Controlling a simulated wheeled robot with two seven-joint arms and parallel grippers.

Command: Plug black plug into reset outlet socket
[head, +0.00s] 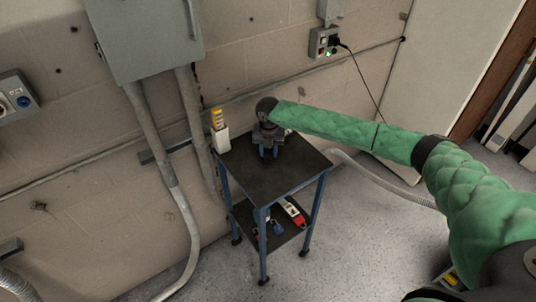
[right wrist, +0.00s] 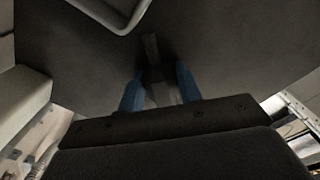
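My right gripper (head: 268,153) points down over the dark top of a small cart, its blue fingers close to the surface. In the right wrist view its two blue fingers (right wrist: 160,88) stand apart, with a narrow dark grey piece (right wrist: 152,50) between and beyond them; I cannot tell what that piece is. A grey outlet box (head: 322,43) with a small green light is on the wall at the upper middle. A black plug (head: 335,41) with a thin black cord sits at its right side. My left gripper is not in view.
The cart (head: 290,168) stands near the wall. A white holder (head: 221,138) with a yellow item is at its back left corner. Padlocks and red items (head: 292,212) lie on the lower shelf.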

